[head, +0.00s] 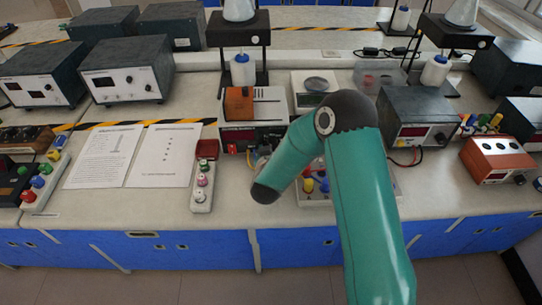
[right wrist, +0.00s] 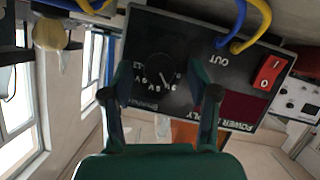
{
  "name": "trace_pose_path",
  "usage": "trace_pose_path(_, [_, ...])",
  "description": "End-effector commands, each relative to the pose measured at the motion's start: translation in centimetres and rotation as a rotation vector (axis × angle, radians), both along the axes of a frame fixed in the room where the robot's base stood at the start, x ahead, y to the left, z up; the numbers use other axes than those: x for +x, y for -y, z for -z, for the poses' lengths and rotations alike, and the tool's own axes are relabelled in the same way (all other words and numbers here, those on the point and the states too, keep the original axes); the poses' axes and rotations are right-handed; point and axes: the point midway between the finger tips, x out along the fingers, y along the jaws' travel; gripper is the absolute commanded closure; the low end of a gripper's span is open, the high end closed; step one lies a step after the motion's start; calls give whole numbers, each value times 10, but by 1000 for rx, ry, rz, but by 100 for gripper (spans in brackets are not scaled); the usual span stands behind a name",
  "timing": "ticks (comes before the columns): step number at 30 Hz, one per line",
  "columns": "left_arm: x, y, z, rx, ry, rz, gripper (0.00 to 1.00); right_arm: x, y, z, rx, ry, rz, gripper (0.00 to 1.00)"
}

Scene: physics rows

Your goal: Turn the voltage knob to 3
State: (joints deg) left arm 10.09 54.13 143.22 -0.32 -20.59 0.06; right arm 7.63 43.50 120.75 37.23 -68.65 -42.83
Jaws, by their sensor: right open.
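The voltage knob (right wrist: 158,72) is a round black dial on the dark front panel of the power supply (right wrist: 235,75), seen upside down in the right wrist view. Voltage marks ring it; I cannot tell which one it points to. My right gripper (right wrist: 166,84) is open, with its two fingers on either side of the knob in the picture. I cannot tell whether they touch the panel. In the head view the power supply (head: 240,134) stands left of my green right arm, which hides the knob and most of the right gripper. My left gripper is out of view.
A red switch (right wrist: 268,73) and blue and yellow leads (right wrist: 240,25) are on the same panel. An orange box (head: 238,104) sits on top of the supply. A socket strip (head: 203,180) and paper sheets (head: 135,155) lie left. The front bench edge is clear.

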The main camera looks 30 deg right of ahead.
Motion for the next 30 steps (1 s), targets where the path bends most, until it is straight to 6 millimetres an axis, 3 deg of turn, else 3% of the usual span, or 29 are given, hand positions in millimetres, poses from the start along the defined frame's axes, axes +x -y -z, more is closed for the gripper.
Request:
trace_pose_path(18, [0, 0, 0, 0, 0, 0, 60, -76, -61, -37, 1, -2, -4, 40])
trace_pose_path(30, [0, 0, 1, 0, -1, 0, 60, -84, -66, -40, 0, -3, -2, 40])
